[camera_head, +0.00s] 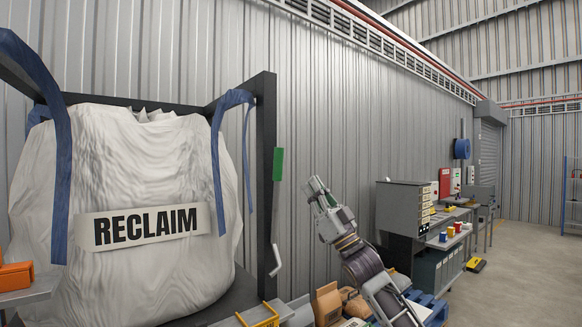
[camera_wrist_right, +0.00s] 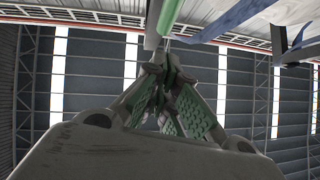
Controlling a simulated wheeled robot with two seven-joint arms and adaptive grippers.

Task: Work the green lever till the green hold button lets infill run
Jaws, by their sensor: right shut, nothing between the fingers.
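A green grip (camera_head: 278,163) stands upright beside the dark post of the bag frame in the head view, with a thin rod and a pale bent end (camera_head: 276,261) below it. I take it for the green lever. My right gripper (camera_head: 316,186) is shut and empty, pointing up, to the right of the grip and slightly lower in the picture, apart from it. In the right wrist view the closed fingertips (camera_wrist_right: 168,62) lie just below a green bar (camera_wrist_right: 169,16) at the top edge; contact cannot be judged. I cannot make out a green hold button. My left gripper is out of view.
A white RECLAIM bag (camera_head: 125,190) hangs by blue straps in a dark frame (camera_head: 266,190) at left. An orange object (camera_head: 15,277) sits at far left. Sacks (camera_head: 327,303), a blue pallet (camera_head: 430,304) and a grey cabinet (camera_head: 400,208) stand at right. Open floor (camera_head: 525,270) lies far right.

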